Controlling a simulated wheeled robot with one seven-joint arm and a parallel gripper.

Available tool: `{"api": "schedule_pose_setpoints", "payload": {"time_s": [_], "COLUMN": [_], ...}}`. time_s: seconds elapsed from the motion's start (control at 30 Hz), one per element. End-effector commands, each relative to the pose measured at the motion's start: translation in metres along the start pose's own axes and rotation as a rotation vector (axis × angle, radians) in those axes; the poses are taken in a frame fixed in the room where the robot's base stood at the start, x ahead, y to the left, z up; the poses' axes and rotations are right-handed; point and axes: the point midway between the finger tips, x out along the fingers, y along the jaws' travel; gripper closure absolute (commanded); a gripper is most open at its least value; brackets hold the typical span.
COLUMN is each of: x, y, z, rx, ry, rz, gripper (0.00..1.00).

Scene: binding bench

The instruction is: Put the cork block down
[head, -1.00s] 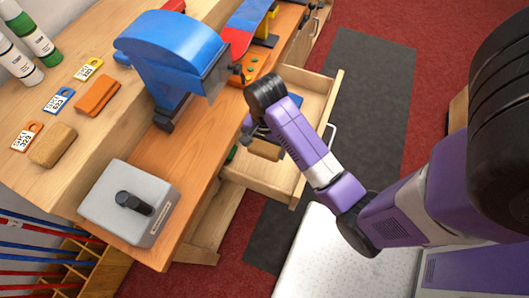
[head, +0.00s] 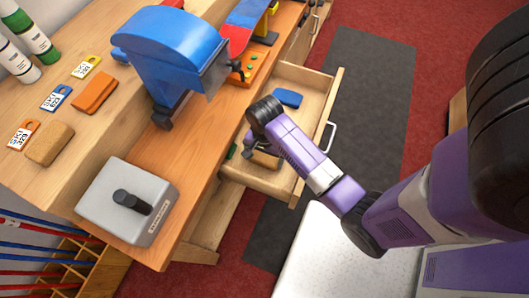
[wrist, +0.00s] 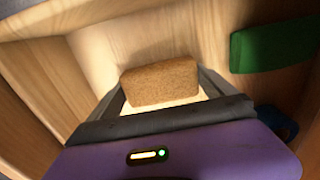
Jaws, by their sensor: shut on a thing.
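The cork block (wrist: 162,82) is a tan, speckled brick held between the two fingers of my gripper (wrist: 163,94) in the wrist view. In the head view the cork block (head: 265,160) shows partly, inside the open wooden drawer (head: 313,112) near its front end. My gripper is shut on it, and my arm hides part of the drawer. I cannot tell whether the block touches the drawer floor.
A green block (wrist: 272,46) lies to the right in the drawer in the wrist view. A blue block (head: 287,98) lies at the drawer's far end. Another tan block (head: 49,144) and an orange one (head: 95,93) rest on the bench beside tags.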

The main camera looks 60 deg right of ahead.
Motion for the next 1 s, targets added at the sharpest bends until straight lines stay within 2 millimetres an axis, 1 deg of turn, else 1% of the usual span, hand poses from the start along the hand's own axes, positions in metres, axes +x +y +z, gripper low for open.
{"api": "schedule_pose_setpoints", "payload": {"time_s": [0.07,0.1,0.13,0.37,0.47,0.53,0.67,0.9,1.0], "x": [0.002,0.003,0.002,0.002,-0.003,-0.01,-0.033,-0.083,-0.099], "y": [0.0,0.0,0.0,0.0,0.0,-0.001,-0.001,-0.002,-0.001], "z": [0.0,0.0,0.0,0.0,0.0,-0.001,-0.001,-0.001,-0.001], "rx": [0.0,0.0,0.0,0.0,0.0,0.0,0.001,0.002,0.002], "ry": [0.0,0.0,0.0,0.0,0.001,0.001,0.002,0.002,0.001], "rz": [0.001,0.0,0.0,0.0,-0.001,-0.003,-0.004,-0.004,-0.003], "gripper": [0.49,0.01,0.0,0.0,0.0,0.0,0.0,0.0,0.0]}}
